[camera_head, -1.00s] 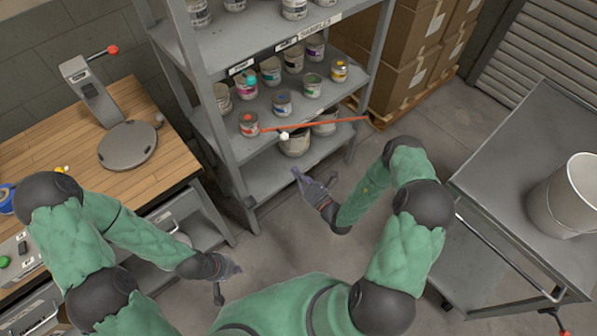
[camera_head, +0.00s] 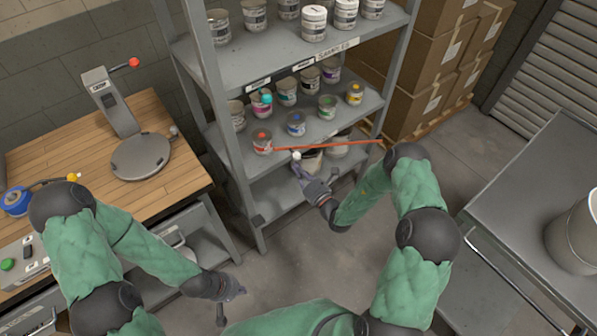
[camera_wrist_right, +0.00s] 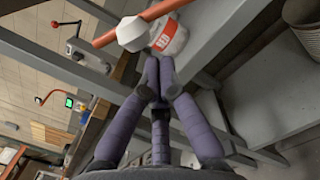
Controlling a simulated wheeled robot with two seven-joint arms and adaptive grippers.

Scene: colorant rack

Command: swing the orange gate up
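The orange gate (camera_head: 335,146) is a thin bar lying roughly level across the front of the rack's middle shelf. A white knob (camera_head: 297,156) sits on it near its left end; the bar and knob also show in the right wrist view (camera_wrist_right: 131,34). My left gripper (camera_head: 231,300) is open and empty, low at the left, away from the rack.
Several paint cans stand on the shelf behind the bar, including a red-labelled can (camera_head: 262,142) near its left end. A grey rack post (camera_head: 222,135) stands left. A wooden bench (camera_head: 165,195) is at left, a metal cart (camera_head: 520,215) at right.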

